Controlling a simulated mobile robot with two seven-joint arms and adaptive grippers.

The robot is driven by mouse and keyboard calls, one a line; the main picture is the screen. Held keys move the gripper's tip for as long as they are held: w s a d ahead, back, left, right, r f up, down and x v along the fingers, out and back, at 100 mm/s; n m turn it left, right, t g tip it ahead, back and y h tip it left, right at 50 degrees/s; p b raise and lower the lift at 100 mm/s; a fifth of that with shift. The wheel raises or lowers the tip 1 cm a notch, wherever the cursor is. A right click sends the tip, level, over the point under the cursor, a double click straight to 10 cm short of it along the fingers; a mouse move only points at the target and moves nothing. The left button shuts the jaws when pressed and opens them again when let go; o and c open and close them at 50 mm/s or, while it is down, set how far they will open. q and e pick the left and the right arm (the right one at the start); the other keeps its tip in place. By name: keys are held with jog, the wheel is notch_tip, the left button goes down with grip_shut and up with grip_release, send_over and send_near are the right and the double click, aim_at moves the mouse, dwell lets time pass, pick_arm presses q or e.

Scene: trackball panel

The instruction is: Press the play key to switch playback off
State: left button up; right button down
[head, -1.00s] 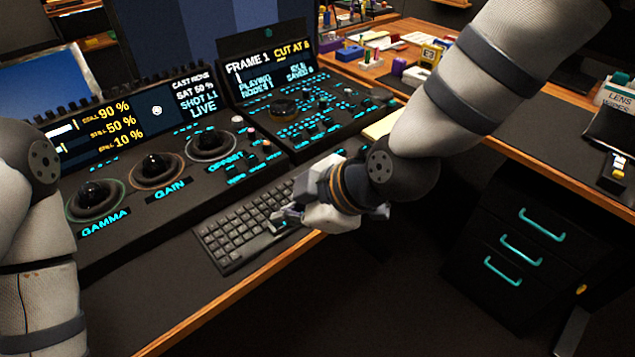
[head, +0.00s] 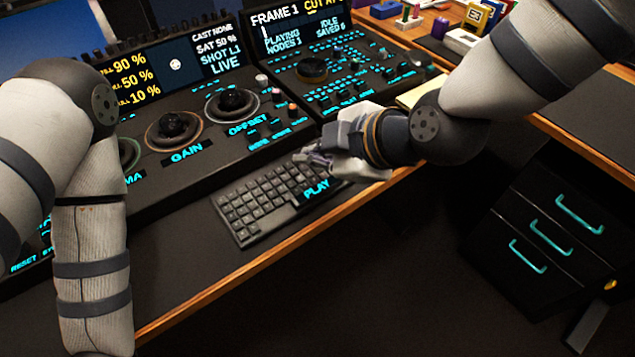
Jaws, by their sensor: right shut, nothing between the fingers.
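The play key, marked by the cyan PLAY lettering (head: 316,189), is at the right end of the dark keyboard (head: 258,206) in the head view. My right gripper (head: 308,156) is shut and empty. Its fingertips are over the keyboard's upper right corner, just above the PLAY lettering in the picture. I cannot tell whether they touch anything. The right display (head: 290,38) reads PLAYING. My left arm comes in at the left and runs down out of the picture, and its gripper is not in view.
The trackball panel, with its GAIN trackball (head: 174,128) and OFFSET trackball (head: 232,103), stands behind the keyboard. A control panel with a dark knob (head: 313,68) is behind my right gripper. A drawer unit (head: 545,240) is at the right. The desk before the keyboard is clear.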

aim_at(315, 193)
notch_tip(315, 193, down, 3)
jog(key=shift+f+b, duration=0.2)
jog(key=shift+b, duration=0.15)
pick_arm(q)
jog(key=shift+s+f+g, duration=0.4)
jog(key=shift+s+f, duration=0.6)
jog(key=shift+s, duration=0.05)
pick_arm(e)
jog(key=shift+f, duration=0.7)
jog(key=shift+f, duration=0.1)
jog(key=shift+f, duration=0.3)
pick_arm(q)
jog(key=shift+s+f, duration=0.15)
pick_arm(e)
jog(key=shift+f, duration=0.55)
jog(key=shift+r+p, duration=0.3)
jog(key=shift+r, duration=0.8)
pick_arm(q)
jog(key=shift+w+r, duration=0.7)
pick_arm(e)
jog(key=shift+f, duration=0.1)
